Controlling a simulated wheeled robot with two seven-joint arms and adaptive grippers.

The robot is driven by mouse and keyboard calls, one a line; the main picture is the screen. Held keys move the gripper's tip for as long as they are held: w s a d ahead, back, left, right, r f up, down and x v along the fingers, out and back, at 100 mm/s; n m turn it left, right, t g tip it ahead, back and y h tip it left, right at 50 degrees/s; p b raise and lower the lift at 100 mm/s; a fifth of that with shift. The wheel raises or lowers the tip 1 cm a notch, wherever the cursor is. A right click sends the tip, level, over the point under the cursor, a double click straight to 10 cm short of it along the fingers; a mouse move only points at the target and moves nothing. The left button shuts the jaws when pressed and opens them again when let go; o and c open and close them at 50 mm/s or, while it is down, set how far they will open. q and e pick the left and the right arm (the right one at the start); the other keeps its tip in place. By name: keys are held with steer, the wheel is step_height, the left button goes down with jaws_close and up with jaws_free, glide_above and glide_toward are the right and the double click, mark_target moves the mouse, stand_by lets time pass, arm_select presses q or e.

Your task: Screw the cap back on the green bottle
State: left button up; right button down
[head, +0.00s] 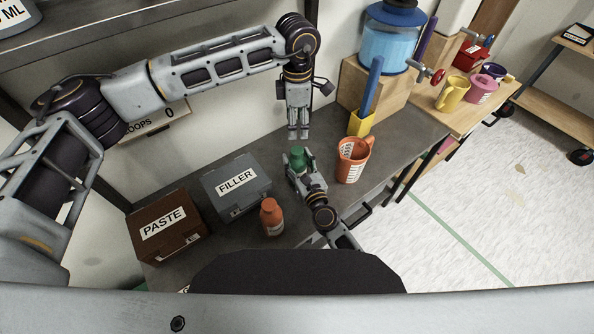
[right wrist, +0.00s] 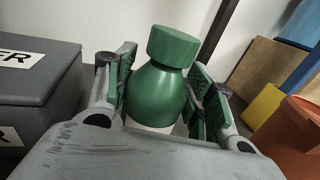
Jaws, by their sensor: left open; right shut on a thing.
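The green bottle (head: 299,163) stands in my right gripper (head: 301,170) above the grey bench. In the right wrist view, that gripper (right wrist: 165,100) has its green-padded fingers on both sides of the bottle's body (right wrist: 155,95). A green cap (right wrist: 173,46) sits on top of the bottle and looks slightly tilted; I cannot tell how tightly it is on. My left gripper (head: 298,134) points down just above and behind the bottle, open and apart from the cap. It does not show in the right wrist view.
An orange measuring jug (head: 352,160) stands close right of the bottle. An orange bottle (head: 271,217), a grey FILLER box (head: 236,186) and a brown PASTE box (head: 167,227) stand to the left. A blue water tank (head: 391,40) and yellow holder (head: 361,123) are behind right.

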steer(key=shift+f, duration=0.1)
stand_by(0.3)
steer(key=shift+c, duration=2.4)
jaws_free()
steer(key=shift+s+d, duration=0.1)
steer(key=shift+s, duration=0.1)
steer(key=v, duration=1.1)
steer(key=shift+s, duration=0.3)
steer(key=shift+d, duration=0.15)
